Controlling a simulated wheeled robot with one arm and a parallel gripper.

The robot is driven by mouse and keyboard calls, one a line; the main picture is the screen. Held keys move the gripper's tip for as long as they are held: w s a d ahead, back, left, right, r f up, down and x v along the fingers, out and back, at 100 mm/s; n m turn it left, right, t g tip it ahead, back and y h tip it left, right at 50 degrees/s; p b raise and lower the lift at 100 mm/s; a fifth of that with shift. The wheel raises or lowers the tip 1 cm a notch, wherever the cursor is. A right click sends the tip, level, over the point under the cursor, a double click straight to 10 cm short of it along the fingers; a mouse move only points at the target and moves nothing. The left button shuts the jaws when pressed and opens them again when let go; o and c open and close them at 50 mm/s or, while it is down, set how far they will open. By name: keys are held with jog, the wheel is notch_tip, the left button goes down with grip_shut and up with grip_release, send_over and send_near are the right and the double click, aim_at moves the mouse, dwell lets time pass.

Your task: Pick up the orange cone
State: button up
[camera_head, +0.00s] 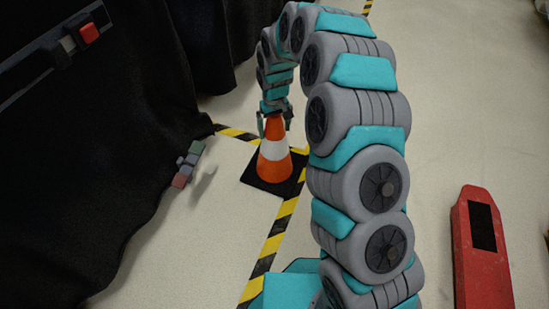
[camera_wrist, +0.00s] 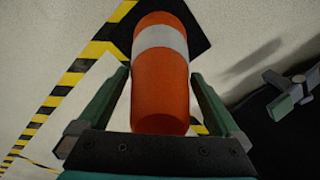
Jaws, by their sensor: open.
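The orange cone (camera_head: 274,150) has a white band and a black square base (camera_head: 262,184). It stands upright on the floor by the yellow-black tape. My gripper (camera_head: 275,122) is above it, with its fingers on either side of the cone's top. In the wrist view the cone (camera_wrist: 160,90) lies between the two open fingers of my gripper (camera_wrist: 158,100). Gaps show beside the cone, so the fingers do not look closed on it. The cone's tip is partly hidden by my gripper in the head view.
Black cloth (camera_head: 100,150) covers carts on the left. A small grey, green and red object (camera_head: 188,164) is at the cloth's edge. A red piece (camera_head: 481,250) with a black panel lies at the right. Pale floor (camera_head: 440,110) beyond my arm is clear.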

jog(key=shift+f, duration=0.3)
jog(key=shift+r, duration=0.1)
grip_shut()
dwell(0.5)
